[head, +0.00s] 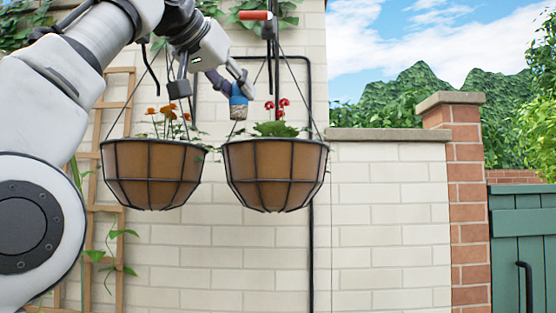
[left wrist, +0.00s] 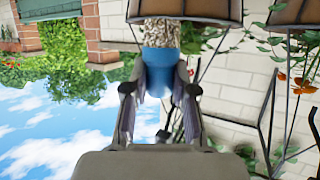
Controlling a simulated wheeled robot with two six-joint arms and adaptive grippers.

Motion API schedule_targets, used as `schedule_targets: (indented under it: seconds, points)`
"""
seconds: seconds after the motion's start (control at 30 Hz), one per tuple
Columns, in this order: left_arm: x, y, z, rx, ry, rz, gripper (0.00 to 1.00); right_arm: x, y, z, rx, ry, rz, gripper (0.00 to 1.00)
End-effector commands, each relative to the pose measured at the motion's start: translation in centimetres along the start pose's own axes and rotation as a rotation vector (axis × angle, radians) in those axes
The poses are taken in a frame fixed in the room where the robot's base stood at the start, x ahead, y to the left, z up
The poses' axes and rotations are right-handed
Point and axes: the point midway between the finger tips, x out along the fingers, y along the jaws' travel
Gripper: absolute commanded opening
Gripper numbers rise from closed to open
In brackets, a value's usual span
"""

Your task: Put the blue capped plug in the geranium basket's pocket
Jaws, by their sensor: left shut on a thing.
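The geranium basket (head: 275,175) hangs right of the other basket in the head view, with red flowers and green leaves on top. My left gripper (head: 240,88) is shut on the blue capped plug (head: 239,101), above the basket's left rim and apart from it. The plug has its blue cap up and a pale, grainy body below. In the left wrist view, which is upside down, my left gripper (left wrist: 158,80) grips the blue cap, and the grainy end (left wrist: 160,30) points to the geranium basket (left wrist: 205,8). The basket's pocket is hidden. My right gripper is out of view.
A second basket (head: 152,175) with orange flowers hangs close on the left. Thin hanger wires rise from both baskets. A dark rod with an orange-red end (head: 256,15) is above the geranium basket. A pale brick wall (head: 385,220) and a wooden trellis (head: 98,225) stand behind.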

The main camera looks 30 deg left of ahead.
Motion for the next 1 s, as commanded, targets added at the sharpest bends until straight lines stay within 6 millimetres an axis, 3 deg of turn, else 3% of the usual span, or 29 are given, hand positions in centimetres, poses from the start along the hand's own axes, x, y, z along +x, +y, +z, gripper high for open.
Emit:
schedule_targets:
  seconds: [0.17, 0.4, 0.6, 0.83, 0.9, 1.0]
  points:
    - [1.6, -0.4, -0.8, -0.001, -0.008, 0.001, 0.0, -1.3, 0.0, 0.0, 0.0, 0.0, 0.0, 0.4]
    - [8.3, -1.4, -3.5, -0.002, -0.011, 0.001, 0.0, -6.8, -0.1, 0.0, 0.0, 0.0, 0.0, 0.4]
    - [12.4, -1.9, -4.2, -0.001, -0.008, 0.001, 0.0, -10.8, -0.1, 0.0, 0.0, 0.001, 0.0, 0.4]
    - [15.4, -2.3, -4.6, -0.002, -0.007, 0.0, 0.0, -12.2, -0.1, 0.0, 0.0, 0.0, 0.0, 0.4]
    - [16.0, -2.3, -2.4, -0.002, -0.008, 0.002, 0.0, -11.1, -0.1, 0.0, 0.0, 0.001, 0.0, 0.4]
    - [16.4, -2.3, -1.1, -0.002, -0.006, 0.001, 0.0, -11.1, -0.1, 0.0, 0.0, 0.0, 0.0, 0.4]
